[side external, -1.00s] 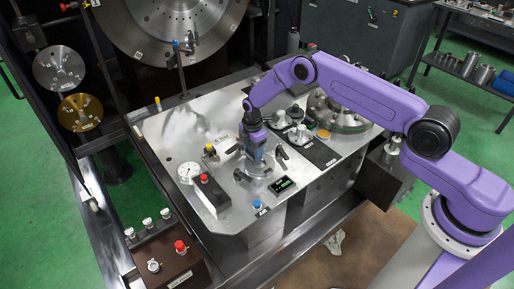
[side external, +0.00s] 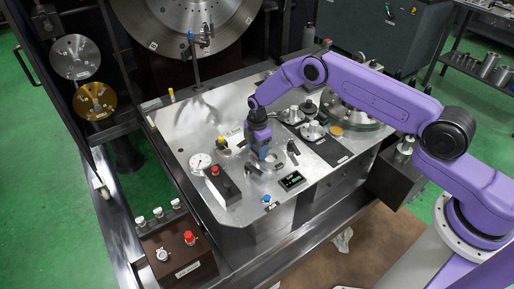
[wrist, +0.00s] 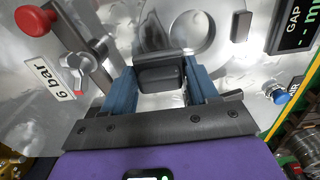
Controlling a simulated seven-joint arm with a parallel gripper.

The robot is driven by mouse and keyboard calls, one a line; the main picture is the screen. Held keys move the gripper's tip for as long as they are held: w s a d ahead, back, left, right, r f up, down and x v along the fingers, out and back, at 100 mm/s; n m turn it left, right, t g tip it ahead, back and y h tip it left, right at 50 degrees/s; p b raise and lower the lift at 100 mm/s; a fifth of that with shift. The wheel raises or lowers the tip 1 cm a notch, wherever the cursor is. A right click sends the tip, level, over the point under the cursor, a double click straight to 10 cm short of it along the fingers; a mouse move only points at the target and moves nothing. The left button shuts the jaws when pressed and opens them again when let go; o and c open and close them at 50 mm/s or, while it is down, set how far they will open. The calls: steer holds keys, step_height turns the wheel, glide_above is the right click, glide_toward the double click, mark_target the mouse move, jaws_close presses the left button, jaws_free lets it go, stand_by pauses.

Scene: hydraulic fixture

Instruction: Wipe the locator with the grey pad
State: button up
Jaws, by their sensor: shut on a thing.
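My gripper (side external: 263,155) points down at a round, ring-like feature (side external: 270,166) on the metal plate, which may be the locator. In the wrist view, the two blue fingers of my gripper (wrist: 162,88) are shut on a dark grey block (wrist: 160,72), which appears to be the grey pad or its holder. The block is at or just above the plate; I cannot tell whether it touches. The round feature (wrist: 183,40) shows just beyond the block. The underside of the block is hidden.
A dark strip with metal pieces (side external: 312,131) lies to the right.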

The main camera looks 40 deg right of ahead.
mark_target(273, 147)
steer(key=shift+d+f, duration=0.15)
steer(key=shift+d, duration=1.45)
steer(key=shift+s+d, duration=0.1)
steer(key=shift+d, duration=1.65)
steer(key=shift+a+r, duration=0.1)
steer(key=shift+r, duration=3.05)
step_height(273, 147, up, 3)
